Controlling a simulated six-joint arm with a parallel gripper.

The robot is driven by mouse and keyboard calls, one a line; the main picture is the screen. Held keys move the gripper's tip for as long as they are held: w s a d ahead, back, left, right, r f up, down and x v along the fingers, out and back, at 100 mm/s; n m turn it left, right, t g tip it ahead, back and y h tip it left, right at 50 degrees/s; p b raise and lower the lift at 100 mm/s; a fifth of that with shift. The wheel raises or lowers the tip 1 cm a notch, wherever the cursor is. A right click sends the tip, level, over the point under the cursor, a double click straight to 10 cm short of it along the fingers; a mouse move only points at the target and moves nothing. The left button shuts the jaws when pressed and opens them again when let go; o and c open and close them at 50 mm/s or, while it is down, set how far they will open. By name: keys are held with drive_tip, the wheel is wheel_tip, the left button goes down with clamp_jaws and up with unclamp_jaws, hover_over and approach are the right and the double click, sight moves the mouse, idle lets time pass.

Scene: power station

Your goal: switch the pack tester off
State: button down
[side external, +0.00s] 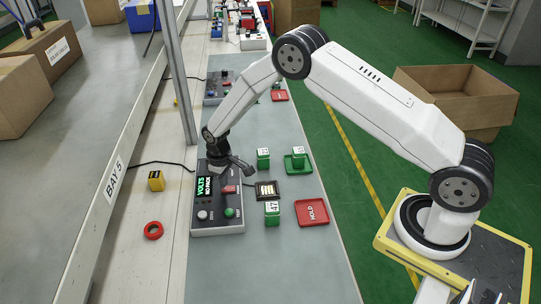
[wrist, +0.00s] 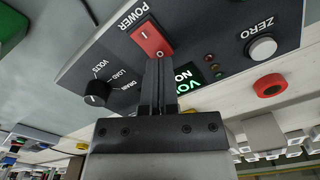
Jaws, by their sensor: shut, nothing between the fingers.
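The pack tester (side external: 218,228) is a grey box with a dark panel on the bench, below my gripper. Its display (side external: 203,185) is lit green with text. In the wrist view, the red POWER rocker (wrist: 147,38) has an I mark and an O mark, the O end nearer my fingers. My gripper (wrist: 161,56) is shut and empty, its fingertips at the O end of the rocker. I cannot tell whether they touch it. The fingers partly hide the display, which also shows in the wrist view (wrist: 188,73). A black knob (wrist: 96,98) and a white ZERO button (wrist: 262,48) are on the panel.
Green packs (side external: 263,158) stand on the bench, one labelled 47 (side external: 272,214). A black cradle (side external: 267,191) is right of the tester. A red HOLD tray (side external: 311,212) lies at right. A yellow block (side external: 156,181) and red ring (side external: 153,230) are at left.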

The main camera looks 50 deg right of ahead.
sight(226, 189)
drive_tip(key=shift+f, duration=0.75)
idle(0.6)
drive_tip(key=shift+r, duration=3.55)
drive_tip(key=shift+s+r, duration=0.1)
drive_tip(key=shift+s+r, duration=0.1)
drive_tip(key=shift+r, duration=0.1)
drive_tip(key=s+d+r+m+t, duration=0.1)
drive_tip(key=s+r, duration=0.5)
drive_tip(key=s, duration=0.6)
drive_tip(key=s+d+r+m+t, duration=0.1)
drive_tip(key=s+r, duration=0.5)
drive_tip(key=s, duration=0.6)
drive_tip(key=shift+d+r+m+t, duration=0.2)
drive_tip(key=shift+d+m+t, duration=0.1)
drive_tip(key=shift+d+m, duration=0.3)
